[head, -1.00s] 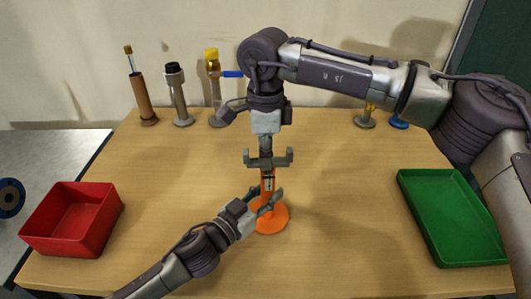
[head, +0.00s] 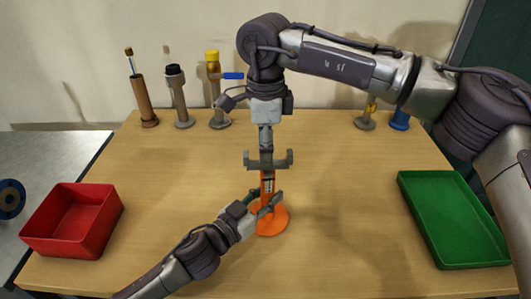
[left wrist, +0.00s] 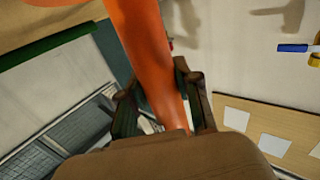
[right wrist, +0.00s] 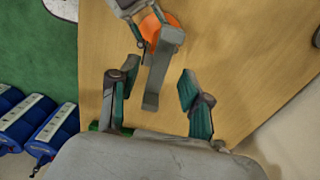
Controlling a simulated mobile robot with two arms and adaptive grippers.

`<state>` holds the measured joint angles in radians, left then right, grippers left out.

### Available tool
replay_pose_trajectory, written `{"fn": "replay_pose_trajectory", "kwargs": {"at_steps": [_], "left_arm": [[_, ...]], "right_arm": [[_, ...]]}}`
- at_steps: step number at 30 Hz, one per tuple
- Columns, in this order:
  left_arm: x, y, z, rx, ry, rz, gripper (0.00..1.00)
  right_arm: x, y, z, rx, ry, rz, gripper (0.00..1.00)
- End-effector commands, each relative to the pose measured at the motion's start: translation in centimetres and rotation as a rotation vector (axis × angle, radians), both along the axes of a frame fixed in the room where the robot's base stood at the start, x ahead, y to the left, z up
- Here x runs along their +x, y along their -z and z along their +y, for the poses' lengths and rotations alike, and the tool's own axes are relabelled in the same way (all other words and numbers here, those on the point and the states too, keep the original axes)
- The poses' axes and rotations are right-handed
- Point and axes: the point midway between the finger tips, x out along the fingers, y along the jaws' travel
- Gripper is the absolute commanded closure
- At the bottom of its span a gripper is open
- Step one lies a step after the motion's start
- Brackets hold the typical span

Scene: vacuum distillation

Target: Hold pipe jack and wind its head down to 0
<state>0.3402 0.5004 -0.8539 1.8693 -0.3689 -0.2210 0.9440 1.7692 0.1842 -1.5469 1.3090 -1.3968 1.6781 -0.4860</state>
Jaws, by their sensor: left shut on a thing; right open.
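The pipe jack stands upright in the middle of the table, with an orange post (head: 267,184), a round orange base (head: 272,222) and a grey forked head (head: 268,161). A scale marking on the post is too small to read. My left gripper (head: 264,204) is shut on the orange post low down; its fingers flank the post (left wrist: 150,50) in the left wrist view. My right gripper (head: 266,140) points down just above the head. In the right wrist view it (right wrist: 159,98) is open, with the grey head (right wrist: 158,75) beyond the gap between its fingers.
A red bin (head: 72,222) is at the left and a green tray (head: 455,222) at the right. Several stands and pipe parts, including a yellow-topped one with a blue handle (head: 218,95), line the back edge. The wooden table (head: 350,220) is clear around the jack.

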Motion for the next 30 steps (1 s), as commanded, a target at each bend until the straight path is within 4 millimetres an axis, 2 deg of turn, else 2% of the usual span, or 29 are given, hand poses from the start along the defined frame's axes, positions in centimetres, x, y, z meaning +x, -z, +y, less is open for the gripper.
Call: {"fn": "replay_pose_trajectory", "kwargs": {"at_steps": [6,13,18,29,30], "left_arm": [[-0.1,0.2,0.0,0.003,0.001,0.003,1.00],[-0.1,0.2,0.0,0.002,0.001,0.002,1.00],[-0.1,0.2,-0.1,0.001,0.002,0.002,1.00],[-0.1,0.1,-0.1,0.000,0.002,0.001,1.00],[-0.1,0.1,-0.1,0.000,0.002,0.001,0.61]], "right_arm": [[0.0,-5.0,0.1,0.002,0.001,-0.005,0.52],[0.0,-8.6,0.1,0.001,0.001,-0.003,0.52],[0.0,-9.6,0.0,0.001,0.000,-0.001,0.52],[0.0,-9.7,0.0,0.001,0.000,-0.001,0.52],[0.0,-9.7,0.0,0.001,0.000,-0.001,0.52]]}}
